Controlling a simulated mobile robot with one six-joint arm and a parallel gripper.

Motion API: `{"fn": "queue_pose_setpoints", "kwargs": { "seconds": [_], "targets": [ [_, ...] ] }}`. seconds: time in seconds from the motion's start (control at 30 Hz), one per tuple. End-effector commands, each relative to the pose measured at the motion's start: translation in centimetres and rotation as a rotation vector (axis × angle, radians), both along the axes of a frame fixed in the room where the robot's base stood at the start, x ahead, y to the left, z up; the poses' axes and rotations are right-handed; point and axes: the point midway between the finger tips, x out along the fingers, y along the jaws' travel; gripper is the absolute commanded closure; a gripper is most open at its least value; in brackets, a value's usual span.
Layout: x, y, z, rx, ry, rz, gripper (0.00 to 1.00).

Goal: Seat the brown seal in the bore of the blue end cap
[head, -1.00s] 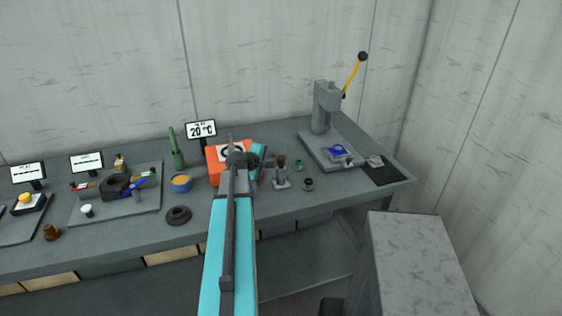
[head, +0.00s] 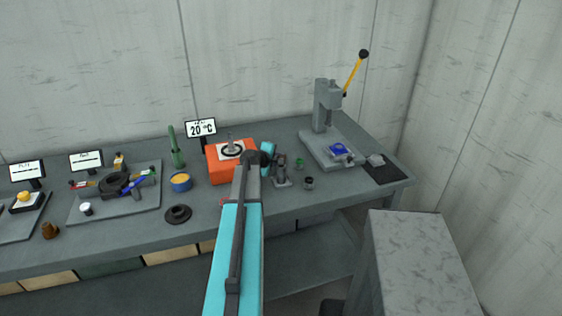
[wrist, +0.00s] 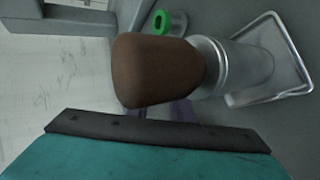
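My gripper (head: 273,158) is beside a brown-topped tool in a small stand (head: 281,177). In the wrist view the tool's brown rounded handle (wrist: 155,70) with its metal collar (wrist: 232,68) fills the middle. One teal finger with a dark pad shows below the handle, with a gap between them; the other finger is not visible there, so I cannot tell how far the jaws are open. The blue end cap (head: 338,149) sits on the press base. A small dark ring-like piece (head: 308,183) stands right of the tool; I cannot tell whether it is the brown seal.
A green ring (head: 299,161) stands behind the tool; it also shows in the wrist view (wrist: 162,20). The grey press (head: 327,105) has a raised yellow lever. An orange heater (head: 220,170) stands left of my gripper.

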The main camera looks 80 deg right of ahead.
Motion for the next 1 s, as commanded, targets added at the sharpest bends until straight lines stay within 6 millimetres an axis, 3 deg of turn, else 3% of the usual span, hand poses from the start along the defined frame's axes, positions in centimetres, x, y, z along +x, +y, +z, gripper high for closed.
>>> {"fn": "queue_pose_setpoints", "kwargs": {
  "seconds": [0.37, 0.6, 1.0],
  "targets": [
    [-0.15, -0.18, -0.11, 0.0, 0.0, -0.001, 0.8],
    [-0.19, -0.18, -0.12, 0.001, -0.001, -0.001, 1.0],
    [-0.31, -0.2, -0.14, 0.001, 0.0, -0.004, 1.0]
  ]
}}
